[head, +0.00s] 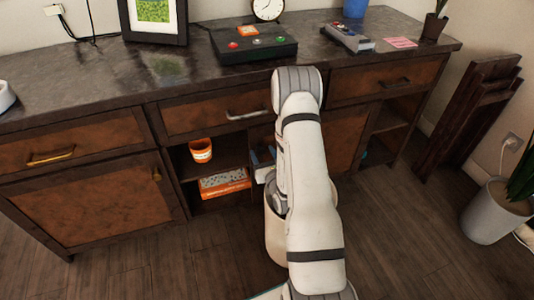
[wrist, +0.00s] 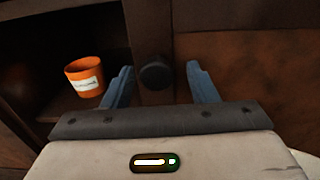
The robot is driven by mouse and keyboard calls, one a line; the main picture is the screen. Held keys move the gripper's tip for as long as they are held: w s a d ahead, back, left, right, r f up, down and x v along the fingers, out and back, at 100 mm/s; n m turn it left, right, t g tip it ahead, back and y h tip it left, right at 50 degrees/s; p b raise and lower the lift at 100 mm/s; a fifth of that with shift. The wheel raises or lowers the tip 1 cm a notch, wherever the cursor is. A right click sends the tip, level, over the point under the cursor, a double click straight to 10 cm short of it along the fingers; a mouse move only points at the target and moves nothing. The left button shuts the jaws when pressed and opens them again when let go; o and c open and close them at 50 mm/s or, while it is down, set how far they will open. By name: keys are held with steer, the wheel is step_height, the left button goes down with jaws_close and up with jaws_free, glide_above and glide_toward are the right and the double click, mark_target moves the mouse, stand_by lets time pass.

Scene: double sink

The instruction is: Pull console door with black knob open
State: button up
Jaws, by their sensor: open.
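The black knob (wrist: 155,74) shows in the wrist view, on a dark wood strip at the left edge of the console door (wrist: 245,65). My gripper (wrist: 160,68) is open, with one blue finger to the left of the knob and one to the right. Gaps show on both sides, and I cannot tell how deep the fingers reach past it. In the head view my arm hides the knob and much of the door (head: 345,138), which looks closed. A bit of my gripper (head: 262,158) shows left of my arm.
An open shelf left of the door holds an orange cup (head: 201,150) and an orange box (head: 224,183). A drawer with a silver handle (head: 246,115) is above. Folded dark wood (head: 468,115) and a potted plant (head: 497,210) stand at right.

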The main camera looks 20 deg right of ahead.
steer(key=s+p, duration=0.1)
steer(key=s, duration=0.6)
steer(key=shift+s+a+p, duration=0.2)
steer(key=shift+s+p, duration=0.15)
steer(key=shift+p, duration=0.05)
